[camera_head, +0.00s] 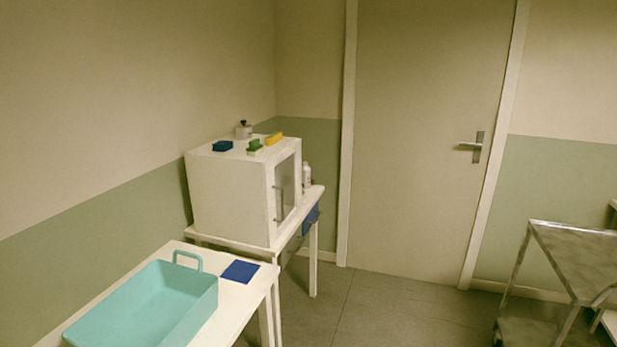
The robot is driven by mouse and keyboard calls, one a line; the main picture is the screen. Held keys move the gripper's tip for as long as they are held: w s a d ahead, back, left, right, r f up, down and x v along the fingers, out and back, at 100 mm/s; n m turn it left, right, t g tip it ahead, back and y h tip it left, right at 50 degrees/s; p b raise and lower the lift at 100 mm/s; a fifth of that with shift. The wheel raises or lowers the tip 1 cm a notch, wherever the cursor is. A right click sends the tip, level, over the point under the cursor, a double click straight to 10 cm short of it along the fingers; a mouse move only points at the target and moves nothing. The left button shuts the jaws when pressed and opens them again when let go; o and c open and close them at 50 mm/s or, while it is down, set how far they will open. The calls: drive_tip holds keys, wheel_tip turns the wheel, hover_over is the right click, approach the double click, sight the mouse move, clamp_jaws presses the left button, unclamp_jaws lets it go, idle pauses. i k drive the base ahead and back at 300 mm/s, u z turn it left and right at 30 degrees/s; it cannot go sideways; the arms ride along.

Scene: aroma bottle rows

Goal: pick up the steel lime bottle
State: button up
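I see no steel lime bottle that I can make out in the head view. A small white bottle (307,175) stands upright on the table beside the white cabinet, partly hidden by it. A small pale pot with a dark top (243,130) stands on top of the cabinet. Neither is clearly steel or lime at this size. My gripper is not in view.
The white cabinet (228,203) has a shut glass door and stands on a white table. On it lie blue, green and yellow blocks (274,139). A teal tray (190,316) and blue mat (240,271) lie nearer. A metal cart (580,262) stands right; the middle floor (390,309) is clear.

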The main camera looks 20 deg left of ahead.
sight(306, 171)
drive_tip(key=u, duration=0.05)
drive_tip(key=i, duration=4.5)
drive_tip(key=u, duration=2.95)
